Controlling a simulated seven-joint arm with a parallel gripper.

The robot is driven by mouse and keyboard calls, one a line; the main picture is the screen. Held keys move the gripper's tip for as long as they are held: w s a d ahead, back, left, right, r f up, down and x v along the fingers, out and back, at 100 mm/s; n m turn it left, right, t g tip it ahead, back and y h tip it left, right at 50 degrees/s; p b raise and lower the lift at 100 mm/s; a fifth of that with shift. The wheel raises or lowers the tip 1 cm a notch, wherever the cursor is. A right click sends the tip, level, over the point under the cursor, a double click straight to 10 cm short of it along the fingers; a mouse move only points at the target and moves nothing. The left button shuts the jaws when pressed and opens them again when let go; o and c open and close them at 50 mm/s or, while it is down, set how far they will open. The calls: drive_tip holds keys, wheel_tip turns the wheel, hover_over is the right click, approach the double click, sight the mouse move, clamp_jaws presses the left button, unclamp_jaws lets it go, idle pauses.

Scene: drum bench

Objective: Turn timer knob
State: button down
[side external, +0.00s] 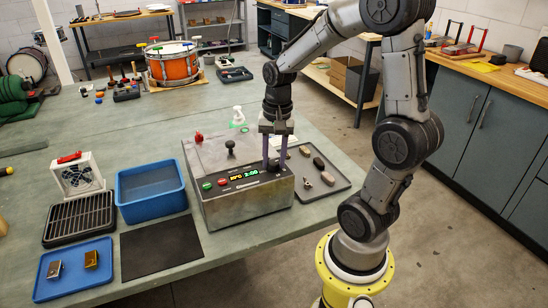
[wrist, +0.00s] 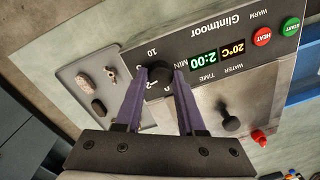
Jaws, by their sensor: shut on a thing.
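The timer knob (wrist: 156,80) is a black round knob on the sloped front panel of a grey metal machine (side external: 243,207). It sits beside numbers on the panel, and the display (wrist: 204,58) reads 2:00 in green and 20°C in amber. My gripper (wrist: 158,78) is shut on the knob, with one purple finger on each side of it.
A grey tray (side external: 338,184) with several small pieces lies right of the machine. A blue bin (side external: 151,188), a black mat (side external: 160,247), a black rack (side external: 78,219) and a blue tray (side external: 77,284) stand to the left. A black lever (side external: 230,148) and red knob (side external: 199,137) rise from the machine's top.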

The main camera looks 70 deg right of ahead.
sight(273, 164)
drive_tip(key=m, duration=0.5)
drive_tip(key=shift+r+m, duration=0.1)
drive_tip(key=shift+m, duration=0.2)
drive_tip(key=m, duration=0.4)
drive_tip(key=shift+h, duration=0.3)
drive_tip(key=m, duration=0.5)
drive_tip(key=shift+w, duration=0.1)
drive_tip(key=m, duration=0.4)
drive_tip(key=shift+m, duration=0.3)
drive_tip(key=c, duration=0.5)
unclamp_jaws()
drive_tip(key=shift+a, duration=0.1)
drive_tip(key=r, duration=1.3)
drive_tip(key=shift+a+r, duration=0.35)
